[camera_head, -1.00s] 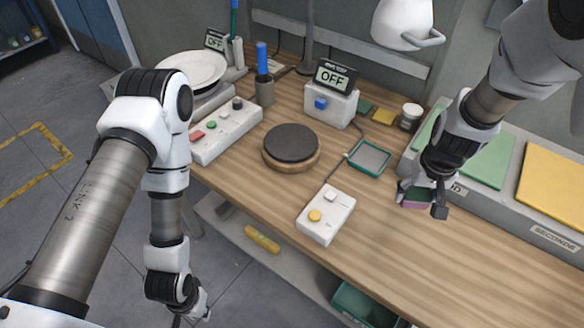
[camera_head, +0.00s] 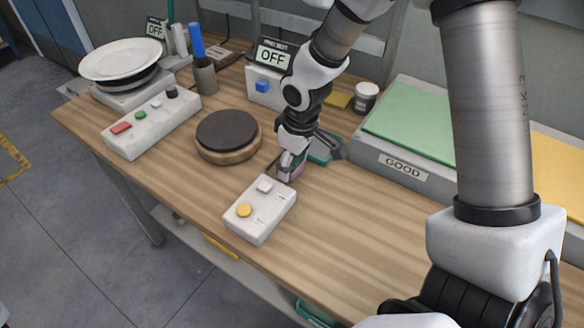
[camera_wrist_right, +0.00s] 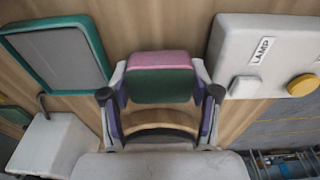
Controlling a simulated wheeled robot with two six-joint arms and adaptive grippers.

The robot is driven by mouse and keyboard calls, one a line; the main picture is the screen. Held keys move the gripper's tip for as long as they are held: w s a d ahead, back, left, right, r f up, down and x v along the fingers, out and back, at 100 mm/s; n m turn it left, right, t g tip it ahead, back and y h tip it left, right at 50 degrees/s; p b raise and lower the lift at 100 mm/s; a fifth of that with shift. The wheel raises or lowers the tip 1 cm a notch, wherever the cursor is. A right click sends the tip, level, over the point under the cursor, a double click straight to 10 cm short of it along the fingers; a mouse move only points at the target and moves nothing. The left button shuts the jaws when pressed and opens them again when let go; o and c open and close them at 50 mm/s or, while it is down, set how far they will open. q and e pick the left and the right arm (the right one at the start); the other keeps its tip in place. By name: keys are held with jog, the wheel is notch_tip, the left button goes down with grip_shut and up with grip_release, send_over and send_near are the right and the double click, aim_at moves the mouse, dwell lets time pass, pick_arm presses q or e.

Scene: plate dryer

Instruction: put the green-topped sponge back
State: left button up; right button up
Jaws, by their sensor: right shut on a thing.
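The sponge, with a green face and a pink edge, shows in the right wrist view (camera_wrist_right: 160,84) between my right fingers (camera_wrist_right: 160,102). In the head view a small pink part of the sponge (camera_head: 297,168) shows at my right gripper (camera_head: 290,158), which is shut on it. The gripper is low over the bench, just behind the white box with the yellow button. The green-rimmed tray (camera_head: 323,150) is behind and right of the gripper, partly hidden by it; the wrist view shows it empty at upper left (camera_wrist_right: 98,45). My left gripper is out of view.
The white button box (camera_head: 262,215), labelled LAMP in the wrist view, is close to the gripper. A round dark pad on wood (camera_head: 228,135) is to the left. The front right bench (camera_head: 340,235) is clear.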

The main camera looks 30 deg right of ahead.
jog(key=shift+s+d+f, duration=0.1)
jog(key=shift+d+f, duration=0.1)
jog(key=shift+f, duration=0.6)
jog(key=shift+d, duration=0.1)
jog(key=shift+a, duration=0.2)
jog(key=shift+f, duration=0.15)
jog(key=o, duration=1.1)
jog(key=shift+c, duration=0.2)
jog(key=shift+d, duration=0.1)
